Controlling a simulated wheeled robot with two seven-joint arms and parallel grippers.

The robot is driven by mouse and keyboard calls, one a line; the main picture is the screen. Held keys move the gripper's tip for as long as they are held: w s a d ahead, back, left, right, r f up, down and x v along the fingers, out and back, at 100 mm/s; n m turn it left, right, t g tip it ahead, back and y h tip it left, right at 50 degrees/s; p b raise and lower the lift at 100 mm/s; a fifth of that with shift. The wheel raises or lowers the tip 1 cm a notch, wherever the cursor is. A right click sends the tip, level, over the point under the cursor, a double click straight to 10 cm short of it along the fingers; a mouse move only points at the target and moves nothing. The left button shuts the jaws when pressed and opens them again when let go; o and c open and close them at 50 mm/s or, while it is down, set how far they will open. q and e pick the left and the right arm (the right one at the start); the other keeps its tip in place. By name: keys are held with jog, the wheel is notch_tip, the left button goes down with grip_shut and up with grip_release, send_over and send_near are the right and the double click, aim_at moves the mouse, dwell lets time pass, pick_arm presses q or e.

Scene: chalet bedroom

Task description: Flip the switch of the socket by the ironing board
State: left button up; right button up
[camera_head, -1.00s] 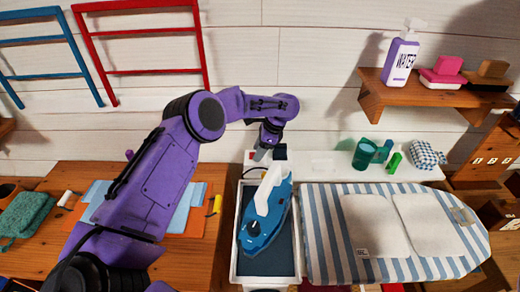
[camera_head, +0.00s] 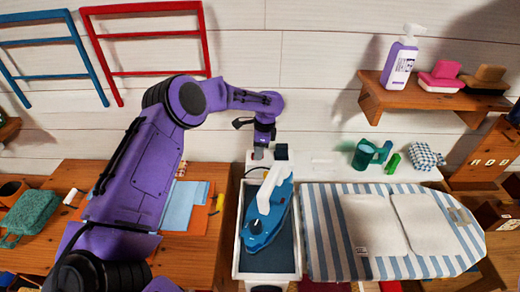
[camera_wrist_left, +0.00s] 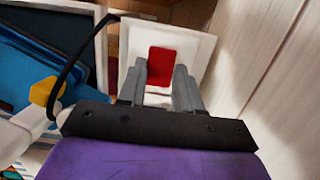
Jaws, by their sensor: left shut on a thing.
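In the left wrist view a white socket plate (camera_wrist_left: 194,46) carries a red switch (camera_wrist_left: 161,58). My left gripper (camera_wrist_left: 160,72) has its two grey fingers on either side of the red switch, shut on it. In the head view my left gripper (camera_head: 259,152) points down at the back end of the iron's tray, and the switch is hidden behind it. The ironing board (camera_head: 325,237), striped blue and white, lies to the right. My right gripper is not in view.
A blue iron (camera_head: 262,228) with a white handle rests in a white-rimmed tray (camera_head: 297,250) just in front of the gripper. Green items (camera_head: 366,153) stand on the white ledge to the right. A wooden shelf (camera_head: 425,97) with a bottle hangs above. The wall is close behind.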

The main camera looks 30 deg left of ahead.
pick_arm(q)
jog(key=o, duration=1)
jog(key=shift+s+f, duration=0.1)
jog(key=shift+f, duration=0.05)
jog(key=shift+o, duration=0.2)
jog(key=shift+a, duration=0.1)
jog(key=shift+w+r, duration=0.2)
jog(key=shift+r, duration=0.1)
notch_tip(320, 180, up, 10)
jog(key=d+b, duration=0.1)
jog(key=b, duration=0.1)
jog(key=shift+w+d, duration=0.2)
jog(key=shift+w, duration=0.2)
jog(key=shift+f, duration=0.1)
